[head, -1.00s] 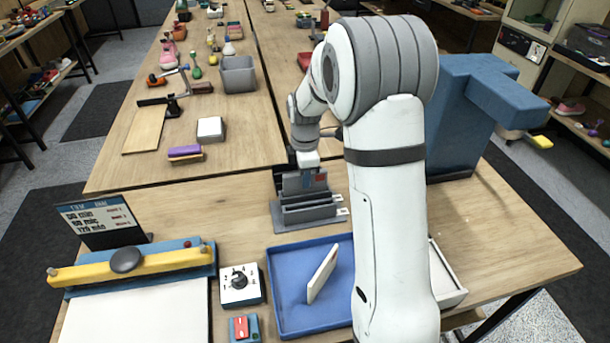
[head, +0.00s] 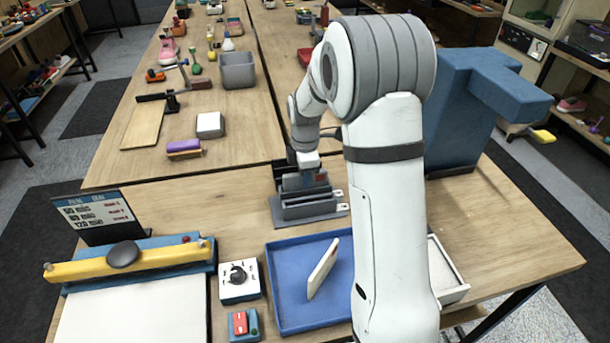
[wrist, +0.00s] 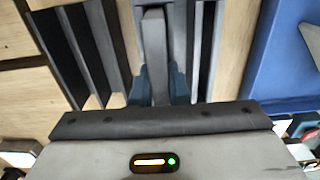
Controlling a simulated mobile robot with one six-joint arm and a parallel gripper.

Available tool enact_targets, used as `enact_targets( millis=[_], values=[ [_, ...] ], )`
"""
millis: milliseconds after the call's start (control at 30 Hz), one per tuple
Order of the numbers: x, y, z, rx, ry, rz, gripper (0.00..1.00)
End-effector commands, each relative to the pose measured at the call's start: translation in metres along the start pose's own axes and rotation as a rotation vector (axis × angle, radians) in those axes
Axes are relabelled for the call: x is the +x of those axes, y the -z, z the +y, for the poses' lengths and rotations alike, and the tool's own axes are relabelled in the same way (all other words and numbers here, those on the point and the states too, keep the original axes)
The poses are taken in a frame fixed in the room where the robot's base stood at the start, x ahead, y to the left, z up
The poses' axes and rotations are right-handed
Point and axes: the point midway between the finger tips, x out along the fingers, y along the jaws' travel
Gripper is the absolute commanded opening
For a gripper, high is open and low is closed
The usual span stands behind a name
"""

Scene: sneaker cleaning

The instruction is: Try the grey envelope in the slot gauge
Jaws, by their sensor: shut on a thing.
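The grey slot gauge (head: 310,212) stands on the bench beyond the blue tray. Its parallel walls and dark slots show in the wrist view (wrist: 80,45). My gripper (head: 304,182) is down at the gauge. In the wrist view my gripper (wrist: 156,88) has its dark blue fingers shut on the grey envelope (wrist: 154,50), a narrow edge-on strip between them. The envelope lines up with the gauge's slots. Its lower edge is hidden, so how deep it sits in a slot cannot be told.
A blue tray (head: 285,312) with a pale, tilted flat piece (head: 323,268) lies in front of the gauge. A yellow-barred sealer (head: 130,265), a dial box (head: 239,281) and a red-switch box (head: 241,323) stand left. A blue block-shaped stand (head: 465,120) is behind my arm.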

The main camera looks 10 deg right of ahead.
Motion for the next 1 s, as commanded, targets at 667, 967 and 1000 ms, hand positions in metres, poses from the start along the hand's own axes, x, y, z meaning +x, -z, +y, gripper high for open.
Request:
enact_targets(
  millis=[667, 967, 1000],
  values=[
    [0.007, 0.0, -0.0001, 0.0, 0.0, 0.0, 0.4],
    [0.0027, 0.0, 0.0004, 0.0, -0.002, 0.0, 0.4],
    [-0.0011, 0.0, 0.0007, 0.0, -0.003, 0.0, 0.4]
  ],
)
